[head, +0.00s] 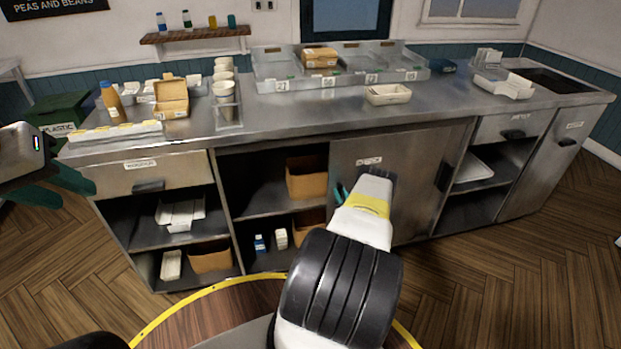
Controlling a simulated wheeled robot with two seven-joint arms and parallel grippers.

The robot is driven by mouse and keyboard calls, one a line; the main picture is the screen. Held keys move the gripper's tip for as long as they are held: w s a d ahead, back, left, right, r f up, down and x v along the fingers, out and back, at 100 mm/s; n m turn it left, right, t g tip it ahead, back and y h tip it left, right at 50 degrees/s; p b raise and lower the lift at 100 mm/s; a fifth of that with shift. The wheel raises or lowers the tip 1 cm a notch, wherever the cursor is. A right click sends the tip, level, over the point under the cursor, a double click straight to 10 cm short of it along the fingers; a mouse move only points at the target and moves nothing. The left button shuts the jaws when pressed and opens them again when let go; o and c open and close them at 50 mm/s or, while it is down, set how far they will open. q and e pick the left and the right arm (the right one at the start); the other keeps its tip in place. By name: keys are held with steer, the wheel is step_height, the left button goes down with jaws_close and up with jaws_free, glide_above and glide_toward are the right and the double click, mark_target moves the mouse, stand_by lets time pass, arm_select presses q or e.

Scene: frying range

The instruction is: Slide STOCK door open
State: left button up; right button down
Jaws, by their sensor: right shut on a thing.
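The STOCK door (415,200) is a grey metal panel in the middle of the counter front, with a small white label (369,161) near its top left. My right arm reaches to the door's left part. My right gripper (340,192) shows only a teal fingertip there and is shut on what seems to be the door's handle; the arm hides the grip. A dark upright handle (443,175) shows near the door's right edge. My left gripper (62,188) hangs at the far left, away from the door, its teal fingers partly seen; their opening is unclear.
Left of the door is an open shelf bay with brown boxes (307,177) and small bottles (260,244). Right of it are open shelves with a white tray (473,168). The countertop (300,112) holds trays, cups and a bottle. A green bin (62,115) stands at left.

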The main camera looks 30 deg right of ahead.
steer(key=shift+s+d+f, duration=0.1)
steer(key=shift+s+d, duration=0.15)
steer(key=shift+d, duration=0.5)
steer(key=c, duration=1.3)
jaws_free()
steer(key=v, duration=0.7)
steer(key=shift+s+a, duration=0.1)
steer(key=shift+s, duration=0.3)
